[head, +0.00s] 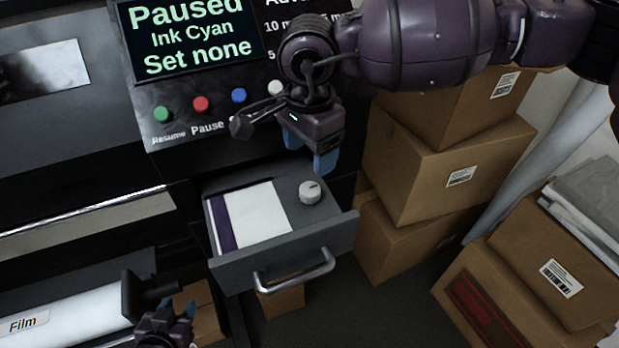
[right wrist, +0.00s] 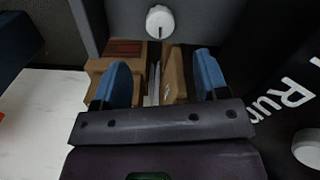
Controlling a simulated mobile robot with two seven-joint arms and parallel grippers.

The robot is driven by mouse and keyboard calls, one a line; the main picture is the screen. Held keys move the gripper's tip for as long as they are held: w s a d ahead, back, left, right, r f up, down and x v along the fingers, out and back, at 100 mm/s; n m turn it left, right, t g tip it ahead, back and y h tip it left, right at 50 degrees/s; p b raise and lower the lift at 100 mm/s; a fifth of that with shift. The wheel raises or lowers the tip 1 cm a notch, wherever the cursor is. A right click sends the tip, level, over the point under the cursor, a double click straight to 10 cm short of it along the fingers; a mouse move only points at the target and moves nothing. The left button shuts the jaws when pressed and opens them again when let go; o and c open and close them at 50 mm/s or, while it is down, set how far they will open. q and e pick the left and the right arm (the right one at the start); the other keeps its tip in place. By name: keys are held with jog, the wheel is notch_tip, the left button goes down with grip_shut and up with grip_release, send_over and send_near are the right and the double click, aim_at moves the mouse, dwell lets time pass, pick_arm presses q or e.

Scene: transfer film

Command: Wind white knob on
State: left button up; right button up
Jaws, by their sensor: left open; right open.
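The white knob (head: 310,191), round with a dark pointer mark, stands on the right side of the open grey drawer (head: 335,232). It also shows in the right wrist view (right wrist: 160,22), above and beyond the fingertips. My right gripper (head: 322,160) is open and empty, pointing down a little above the knob and apart from it. In the right wrist view its two blue fingers (right wrist: 163,78) stand wide apart with nothing between them. My left gripper (head: 182,310) is open at the bottom left, beside the film roll (head: 75,312), far from the knob.
The control panel (head: 180,128) has green, red, blue and white buttons; its screen (head: 190,38) reads "Paused, Ink Cyan, Set none". A white and purple sheet (head: 255,213) lies in the drawer. Cardboard boxes (head: 420,170) stack at the right. The drawer handle (head: 295,275) sticks out in front.

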aim_at(309, 188)
notch_tip(309, 188, down, 9)
jog(key=shift+p, duration=0.55)
jog(key=shift+c, duration=0.4)
jog(key=c, duration=0.8)
jog(key=shift+f+m+b, duration=0.1)
jog(key=shift+m+b, duration=0.4)
jog(key=shift+b, duration=0.15)
jog(key=shift+c, duration=0.2)
jog(key=shift+m+b, duration=0.85)
jog(key=shift+m, duration=0.05)
jog(key=shift+m+b, duration=0.65)
jog(key=shift+m, duration=0.85)
jog(key=o, duration=0.9)
